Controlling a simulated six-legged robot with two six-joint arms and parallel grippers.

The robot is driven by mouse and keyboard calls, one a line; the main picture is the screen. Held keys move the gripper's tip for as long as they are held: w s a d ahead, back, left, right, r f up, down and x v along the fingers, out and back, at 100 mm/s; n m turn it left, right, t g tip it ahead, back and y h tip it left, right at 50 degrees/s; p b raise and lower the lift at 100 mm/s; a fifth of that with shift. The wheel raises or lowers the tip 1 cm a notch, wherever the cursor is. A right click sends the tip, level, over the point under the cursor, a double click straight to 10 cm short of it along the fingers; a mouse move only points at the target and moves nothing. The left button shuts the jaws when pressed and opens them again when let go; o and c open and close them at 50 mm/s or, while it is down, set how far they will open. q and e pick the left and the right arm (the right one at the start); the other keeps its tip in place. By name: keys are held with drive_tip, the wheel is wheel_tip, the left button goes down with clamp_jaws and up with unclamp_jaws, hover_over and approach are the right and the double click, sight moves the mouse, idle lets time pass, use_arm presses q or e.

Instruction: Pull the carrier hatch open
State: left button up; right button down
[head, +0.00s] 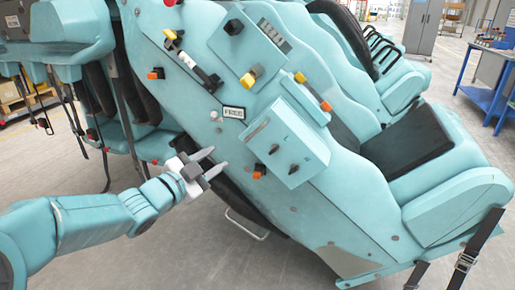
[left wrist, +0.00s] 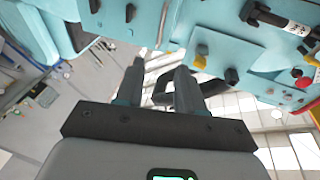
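The teal coaster carrier (head: 180,75) fills the middle of the head view, with panels, knobs and a FREE sign (head: 234,113) on its side. A raised teal box (head: 288,145) with dark knobs sits below the sign. I cannot tell for sure which panel is the hatch. My left gripper (head: 217,160) is open beside the carrier's side, left of the box. In the left wrist view its two fingers (left wrist: 160,66) are apart, with nothing visibly gripped. A dark curved bar (left wrist: 214,87) shows behind the fingers; contact cannot be told. My right gripper is not in view.
Black seat pads (head: 408,140) and hanging straps (head: 478,245) are on the right. A blue workbench (head: 488,80) and a grey cabinet (head: 423,25) stand behind. More carrier seats and dangling straps are at the left.

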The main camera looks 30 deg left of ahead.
sight(253, 134)
use_arm(q)
drive_tip(key=w, duration=1.6)
drive_tip(key=shift+w+a+f, duration=0.1)
drive_tip(key=shift+f, duration=0.1)
clamp_jaws()
